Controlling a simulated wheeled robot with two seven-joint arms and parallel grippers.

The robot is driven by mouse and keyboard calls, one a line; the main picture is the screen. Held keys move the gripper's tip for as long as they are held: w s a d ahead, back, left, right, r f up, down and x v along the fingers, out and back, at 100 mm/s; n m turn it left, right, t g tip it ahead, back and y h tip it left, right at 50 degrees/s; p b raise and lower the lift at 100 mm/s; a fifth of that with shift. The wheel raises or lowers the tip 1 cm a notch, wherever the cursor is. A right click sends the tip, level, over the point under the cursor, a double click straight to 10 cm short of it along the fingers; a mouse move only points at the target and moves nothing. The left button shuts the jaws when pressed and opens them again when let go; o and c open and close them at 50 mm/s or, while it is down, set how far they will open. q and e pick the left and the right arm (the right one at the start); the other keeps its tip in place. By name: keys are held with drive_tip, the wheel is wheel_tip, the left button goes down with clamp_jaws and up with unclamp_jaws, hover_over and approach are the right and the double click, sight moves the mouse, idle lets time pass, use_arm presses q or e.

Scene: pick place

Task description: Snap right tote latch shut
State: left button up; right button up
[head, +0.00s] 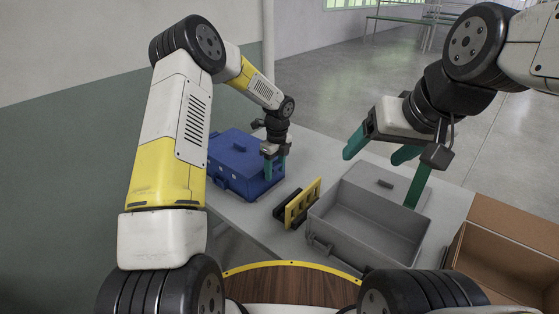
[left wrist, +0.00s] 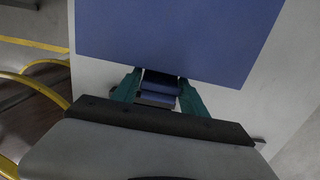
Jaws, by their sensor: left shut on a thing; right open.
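The blue tote (head: 232,160) stands on the table at the left, with its blue lid down. My left gripper (head: 273,170) is at the tote's right-hand side, fingers pointing down. In the left wrist view the blue tote (left wrist: 180,40) fills the top, and the teal fingers of my left gripper (left wrist: 160,92) are shut on a small blue latch-like part (left wrist: 160,88). Whether that latch is fully closed cannot be told. My right gripper (head: 378,180) is open and empty above the grey tote (head: 350,222), with its teal fingers wide apart.
The grey tote is open and looks empty. A yellow and black object (head: 302,203) stands between the two totes. A cardboard box (head: 510,255) is at the right beside the table (head: 235,207).

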use_arm(q)
drive_tip(key=shift+a, duration=0.1)
idle(0.3)
drive_tip(key=o, duration=1.4)
drive_tip(key=shift+c, duration=0.2)
